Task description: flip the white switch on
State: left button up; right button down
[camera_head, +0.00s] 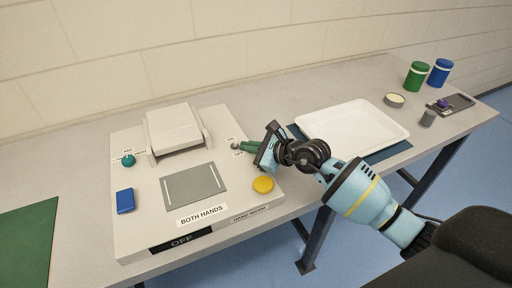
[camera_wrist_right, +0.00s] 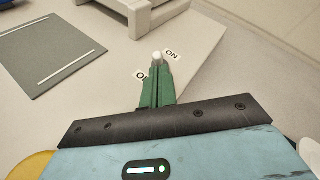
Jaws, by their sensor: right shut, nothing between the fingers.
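The white switch (camera_wrist_right: 157,56) shows in the right wrist view as a small pale knob between an ON label (camera_wrist_right: 172,55) and a partly covered OFF label (camera_wrist_right: 141,75). In the head view the switch (camera_head: 235,146) sits on the right part of the press panel (camera_head: 130,227). My right gripper (camera_wrist_right: 158,68) is shut and empty, its green fingertips right at the switch. I cannot tell whether they touch it. In the head view my right gripper (camera_head: 241,147) reaches in from the right. My left gripper is not in view.
The panel also bears a blue block (camera_head: 125,201), a yellow button (camera_head: 263,185), a teal knob (camera_head: 128,160) and a raised press (camera_head: 174,130). A white tray (camera_head: 340,117) lies behind my right arm. Green (camera_head: 417,77) and blue (camera_head: 440,72) jars stand far right.

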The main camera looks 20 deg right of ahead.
dwell(0.4)
jog(key=shift+w+r+p, duration=0.1)
jog(key=shift+r+p, duration=0.2)
jog(key=shift+p, duration=0.1)
jog(key=shift+g, duration=0.3)
jog(key=shift+p, duration=0.3)
